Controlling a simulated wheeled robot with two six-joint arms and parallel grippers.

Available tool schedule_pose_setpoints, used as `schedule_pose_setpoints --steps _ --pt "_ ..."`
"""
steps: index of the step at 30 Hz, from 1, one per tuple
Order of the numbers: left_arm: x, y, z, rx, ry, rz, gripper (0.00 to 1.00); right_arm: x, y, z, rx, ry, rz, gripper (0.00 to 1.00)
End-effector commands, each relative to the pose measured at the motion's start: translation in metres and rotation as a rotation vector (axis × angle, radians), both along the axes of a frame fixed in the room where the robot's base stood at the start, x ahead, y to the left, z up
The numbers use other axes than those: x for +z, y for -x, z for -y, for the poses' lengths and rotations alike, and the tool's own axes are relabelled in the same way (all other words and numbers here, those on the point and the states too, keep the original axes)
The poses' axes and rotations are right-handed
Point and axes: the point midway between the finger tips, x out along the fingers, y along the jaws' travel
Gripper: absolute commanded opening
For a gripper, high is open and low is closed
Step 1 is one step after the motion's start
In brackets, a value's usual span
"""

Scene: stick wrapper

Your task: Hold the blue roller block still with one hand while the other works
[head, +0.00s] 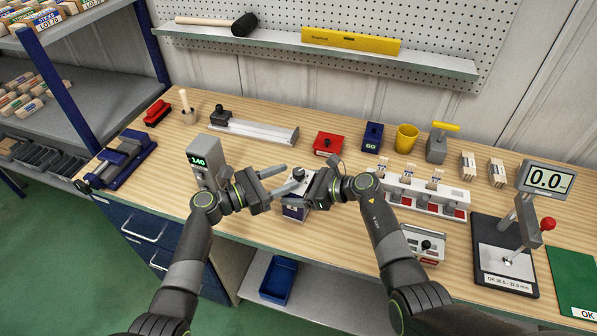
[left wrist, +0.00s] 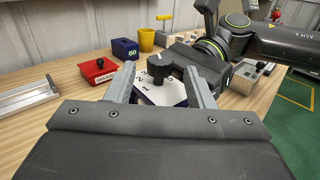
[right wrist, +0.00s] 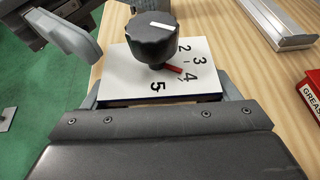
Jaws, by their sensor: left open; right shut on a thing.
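A small blue block (head: 295,212) with a white top stands near the bench's front edge. Its top carries a black knob (right wrist: 152,38) with a white line, printed numbers and a red pointer near the 4. My right gripper (right wrist: 160,92) is shut on this block, one finger at each side. The block also shows in the left wrist view (left wrist: 165,93). My left gripper (head: 286,179) is open and empty, its fingers pointing at the knob from the left. In the left wrist view the knob appears between the fingers, without clear contact. The block's lower part is mostly hidden.
A grey unit reading 140 (head: 204,160) stands close behind my left gripper. A blue roller-like device (head: 117,160) sits at the far left. A red grease block (head: 328,144) and a blue GO block (head: 372,137) lie behind. A rack (head: 425,196) stands at right.

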Motion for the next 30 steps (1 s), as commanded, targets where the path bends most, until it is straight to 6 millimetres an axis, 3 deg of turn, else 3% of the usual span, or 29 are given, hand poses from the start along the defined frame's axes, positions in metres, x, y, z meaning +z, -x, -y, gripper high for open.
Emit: schedule_pose_setpoints --steps 3,9,20,30 --pt "0.001 -0.010 0.020 -0.002 0.000 0.000 0.48 0.000 0.000 0.000 0.000 0.000 -0.001 0.32" --pt "0.000 -0.020 0.038 0.000 0.000 0.001 0.48 0.000 0.000 0.000 0.000 0.000 -0.001 0.32" --pt "0.000 -0.022 0.041 0.001 -0.001 0.000 0.48 0.000 0.000 0.000 0.000 0.000 -0.001 0.32" --pt "0.000 -0.022 0.041 0.001 -0.001 0.000 0.06 0.000 0.000 0.000 0.000 0.000 -0.001 0.32"
